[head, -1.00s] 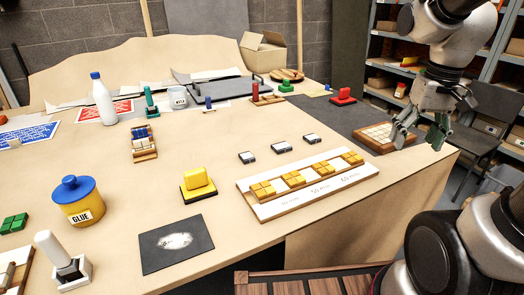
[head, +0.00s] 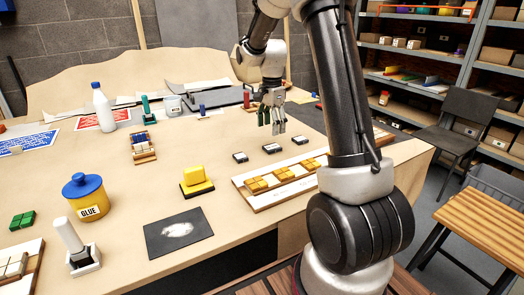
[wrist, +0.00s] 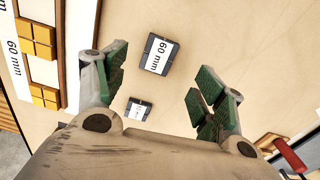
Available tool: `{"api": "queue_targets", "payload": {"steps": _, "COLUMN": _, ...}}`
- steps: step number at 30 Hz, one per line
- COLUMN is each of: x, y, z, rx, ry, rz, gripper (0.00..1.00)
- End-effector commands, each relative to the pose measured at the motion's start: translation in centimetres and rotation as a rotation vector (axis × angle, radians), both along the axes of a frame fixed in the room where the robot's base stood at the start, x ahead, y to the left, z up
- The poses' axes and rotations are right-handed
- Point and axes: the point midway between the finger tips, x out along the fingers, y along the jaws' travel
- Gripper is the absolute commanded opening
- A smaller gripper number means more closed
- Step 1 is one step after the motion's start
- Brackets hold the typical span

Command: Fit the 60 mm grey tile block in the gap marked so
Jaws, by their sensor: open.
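The 60 mm grey tile block (wrist: 150,65) lies on the table, dark grey with a white "60 mm" label, between and beyond my fingertips in the wrist view. In the head view three grey blocks (head: 272,148) lie in a row; I cannot read their labels there. My gripper (head: 272,118) hangs open and empty above the table, close to that row; its green-padded fingers (wrist: 163,90) stand wide apart. The white mosaic panel (head: 290,176) bears yellow tile groups with gaps. Its "60 mm" mark (wrist: 12,48) shows at the left of the wrist view; my arm hides its right part in the head view.
A second grey block (wrist: 138,109) lies close to the 60 mm one. A yellow block (head: 196,182), a dark mat (head: 160,245) and a glue pot (head: 82,200) stand to the left. A red-handled item (wrist: 290,155) is at the wrist view's lower right.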

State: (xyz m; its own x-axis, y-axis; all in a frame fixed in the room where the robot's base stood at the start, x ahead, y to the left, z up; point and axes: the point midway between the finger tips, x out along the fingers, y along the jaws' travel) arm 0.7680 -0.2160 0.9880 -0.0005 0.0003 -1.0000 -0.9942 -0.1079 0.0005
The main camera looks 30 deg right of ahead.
Motion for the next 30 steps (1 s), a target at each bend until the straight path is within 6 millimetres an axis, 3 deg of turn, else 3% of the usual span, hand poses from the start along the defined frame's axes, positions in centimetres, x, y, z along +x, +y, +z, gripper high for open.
{"api": "queue_targets", "payload": {"steps": 5, "x": 0.0, "y": 0.0, "z": -0.6, "rx": 0.0, "ry": 0.002, "rz": -0.074, "gripper": 0.7}}
{"api": "queue_targets", "payload": {"steps": 21, "x": -0.1, "y": -0.5, "z": -7.6, "rx": 0.0, "ry": 0.002, "rz": -0.074, "gripper": 0.7}}
{"api": "queue_targets", "payload": {"steps": 29, "x": 0.0, "y": -0.5, "z": -7.8, "rx": 0.0, "ry": 0.0, "rz": -0.074, "gripper": 0.7}}
{"api": "queue_targets", "payload": {"steps": 30, "x": 0.0, "y": -0.5, "z": -7.8, "rx": 0.0, "ry": 0.0, "rz": -0.074, "gripper": 0.62}}
